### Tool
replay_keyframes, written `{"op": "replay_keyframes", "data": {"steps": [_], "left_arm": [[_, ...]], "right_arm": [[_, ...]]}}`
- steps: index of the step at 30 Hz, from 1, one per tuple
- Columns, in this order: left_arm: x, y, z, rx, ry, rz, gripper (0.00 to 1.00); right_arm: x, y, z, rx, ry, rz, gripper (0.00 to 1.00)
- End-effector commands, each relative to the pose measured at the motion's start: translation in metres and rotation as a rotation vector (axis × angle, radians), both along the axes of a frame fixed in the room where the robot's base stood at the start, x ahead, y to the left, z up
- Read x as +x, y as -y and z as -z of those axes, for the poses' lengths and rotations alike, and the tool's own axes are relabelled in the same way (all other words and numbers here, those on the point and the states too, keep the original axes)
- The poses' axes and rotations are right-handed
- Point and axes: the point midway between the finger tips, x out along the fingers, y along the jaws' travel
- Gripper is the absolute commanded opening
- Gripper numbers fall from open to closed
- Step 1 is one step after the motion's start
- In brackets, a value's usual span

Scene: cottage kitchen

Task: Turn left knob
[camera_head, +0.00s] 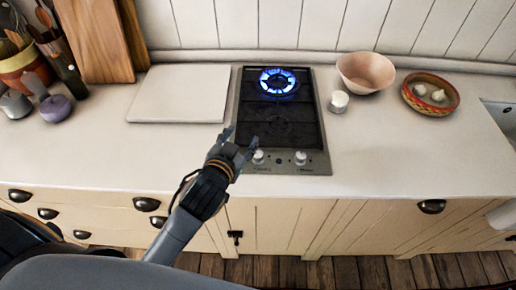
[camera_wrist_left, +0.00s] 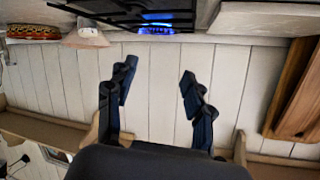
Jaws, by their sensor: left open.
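The dark two-burner cooktop (camera_head: 247,112) is set into the white counter in the head view. Its left knob (camera_head: 258,157) and right knob (camera_head: 300,158) are pale and sit on the front metal strip. The rear burner (camera_head: 279,82) burns with a blue flame, and the front burner shows none. My left gripper (camera_head: 241,141) is just left of the left knob, close to it; I cannot tell whether they touch. In the upside-down wrist view, the left gripper (camera_wrist_left: 155,84) has its fingers apart with nothing between them. The knobs do not show there.
A white board (camera_head: 179,94) lies left of the cooktop. A small white jar (camera_head: 339,102), a pink bowl (camera_head: 366,72) and a patterned bowl (camera_head: 431,107) with white bulbs stand to its right. The front right counter is clear. Cabinets with dark handles are below.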

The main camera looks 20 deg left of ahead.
Motion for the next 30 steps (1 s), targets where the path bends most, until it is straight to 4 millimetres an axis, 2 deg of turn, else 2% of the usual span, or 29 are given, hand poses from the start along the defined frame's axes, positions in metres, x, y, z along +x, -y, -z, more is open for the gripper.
{"op": "replay_keyframes", "data": {"steps": [1, 3, 5, 6, 8, 9, 11, 13, 15, 17, 19, 21, 23, 24, 26, 27, 30], "left_arm": [[0.018, 0.010, -0.026, 0.015, 0.111, 0.033, 0.52], [0.039, 0.028, -0.068, 0.039, 0.285, 0.097, 0.52], [0.051, 0.051, -0.109, 0.066, 0.455, 0.178, 0.52], [0.055, 0.071, -0.137, 0.088, 0.573, 0.247, 0.52], [0.054, 0.104, -0.175, 0.129, 0.743, 0.376, 0.52], [0.049, 0.128, -0.196, 0.160, 0.846, 0.473, 0.52], [0.036, 0.163, -0.218, 0.217, 0.981, 0.632, 0.52], [0.015, 0.202, -0.228, 0.298, 1.102, 0.841, 0.52], [-0.007, 0.236, -0.222, 0.396, 1.179, 1.068, 0.52], [-0.023, 0.256, -0.206, 0.497, 1.205, 1.269, 0.52], [-0.035, 0.269, -0.175, 0.629, 1.175, 1.508, 0.52], [-0.039, 0.267, -0.139, 0.780, 1.081, 1.735, 0.52], [-0.035, 0.253, -0.107, 0.917, 0.946, 1.912, 0.52], [-0.028, 0.237, -0.087, 1.008, 0.828, 2.015, 0.52], [-0.015, 0.208, -0.063, 1.137, 0.626, 2.136, 0.52], [-0.006, 0.184, -0.051, 1.215, 0.479, 2.192, 0.52], [0.017, 0.126, -0.039, 1.367, 0.118, 2.259, 0.52]], "right_arm": [[0.000, -0.002, 0.000, 0.002, 0.000, 0.001, 0.40], [0.000, -0.003, 0.000, 0.004, -0.001, 0.001, 0.40], [-0.001, -0.005, -0.001, 0.005, -0.002, 0.002, 0.40], [-0.001, -0.005, -0.001, 0.006, -0.002, 0.001, 0.40], [-0.001, -0.005, -0.001, 0.006, -0.003, 0.000, 0.40], [-0.001, -0.005, -0.001, 0.006, -0.003, 0.000, 0.40], [-0.002, -0.005, -0.001, 0.005, -0.004, 0.001, 0.40], [-0.002, -0.005, -0.001, 0.005, -0.004, 0.001, 0.40], [-0.002, -0.005, -0.001, 0.005, -0.004, 0.001, 0.40], [-0.002, -0.005, -0.002, 0.005, -0.004, 0.000, 0.40], [-0.002, -0.004, -0.002, 0.004, -0.004, 0.000, 0.40], [-0.002, -0.003, -0.002, 0.003, -0.004, 0.000, 0.40], [-0.002, -0.003, -0.002, 0.003, -0.005, -0.001, 0.40], [-0.002, -0.002, -0.002, 0.002, -0.005, -0.001, 0.40], [-0.002, -0.001, -0.003, 0.001, -0.004, -0.002, 0.40], [-0.002, -0.001, -0.003, 0.000, -0.004, -0.002, 0.40], [-0.002, 0.001, -0.003, -0.001, -0.004, -0.002, 0.40]]}}
